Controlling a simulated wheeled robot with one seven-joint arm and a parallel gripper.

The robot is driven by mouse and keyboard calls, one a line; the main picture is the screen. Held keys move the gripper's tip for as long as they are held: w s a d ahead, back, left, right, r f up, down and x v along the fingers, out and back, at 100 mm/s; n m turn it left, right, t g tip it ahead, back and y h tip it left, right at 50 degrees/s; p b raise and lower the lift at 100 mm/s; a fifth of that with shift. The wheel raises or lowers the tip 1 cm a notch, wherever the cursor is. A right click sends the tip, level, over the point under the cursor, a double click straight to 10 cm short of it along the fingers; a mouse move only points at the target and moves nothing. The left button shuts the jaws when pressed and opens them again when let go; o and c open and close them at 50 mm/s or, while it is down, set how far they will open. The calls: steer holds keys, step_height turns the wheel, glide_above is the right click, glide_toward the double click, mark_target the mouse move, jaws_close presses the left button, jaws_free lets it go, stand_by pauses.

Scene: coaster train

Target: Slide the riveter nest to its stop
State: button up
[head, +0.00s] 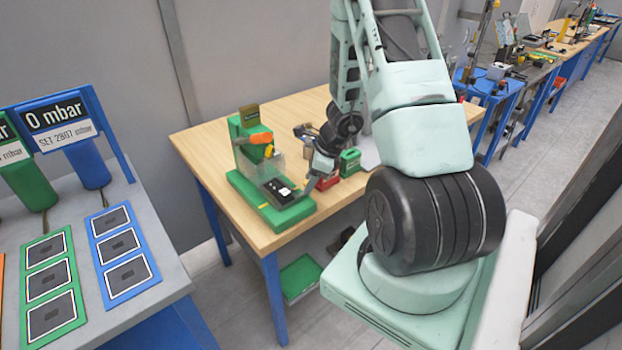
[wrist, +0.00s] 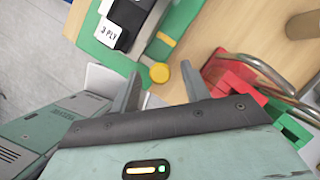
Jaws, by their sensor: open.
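The green riveter (head: 248,138) stands on the wooden table, with an orange part at its head and a clear guard in front. Its nest (head: 275,190) is a black block with a white top piece on the green base (head: 262,213). In the wrist view the nest (wrist: 132,12) carries a white label reading "3 PLY" (wrist: 113,34). A yellow round knob (wrist: 159,73) sits near the nest's end. My gripper (wrist: 163,92) is open and empty. Its fingers point toward the knob, which shows between the tips; whether they touch is unclear.
Red blocks (wrist: 240,85) and a curved metal handle lie right of my gripper in the wrist view. A green box (head: 350,162) stands on the table (head: 190,143) behind my gripper. A grey bench (head: 150,197) with gauges is at left.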

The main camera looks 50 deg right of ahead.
jaws_close()
steer(key=shift+w+d+r+p, duration=0.15)
steer(key=shift+w+p, duration=0.15)
steer(key=shift+w, duration=0.3)
steer(key=shift+w+d+f+p, duration=0.15)
steer(key=shift+w+p, duration=0.15)
steer(key=shift+w, duration=0.3)
steer(key=shift+w+d, duration=0.1)
steer(key=shift+w, duration=0.3)
jaws_free()
steer(key=v, duration=1.7)
steer(key=shift+r, duration=0.2)
